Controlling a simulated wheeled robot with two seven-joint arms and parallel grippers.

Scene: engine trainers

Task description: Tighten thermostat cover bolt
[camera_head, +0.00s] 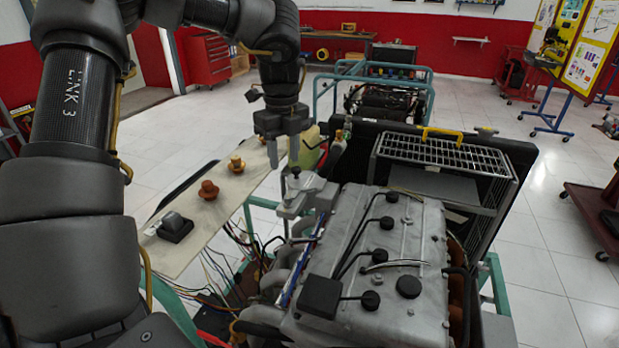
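The engine (375,250) stands in front of me with a grey ribbed cover and black leads on top. A grey metal housing (308,194), which looks like the thermostat cover, sits at its back left corner. A small dark bolt-like head (295,172) shows on that housing. My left gripper (283,160) points down just above and slightly left of this head. Its two fingers are apart with nothing visible between them. I cannot tell whether a fingertip touches the head. My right gripper is not in view.
A pale panel (225,205) with orange-brown knobs and a black switch lies left of the engine, with loose wires below. A radiator with a wire rack (440,155) stands behind right. Another engine in a teal frame (375,85) is farther back.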

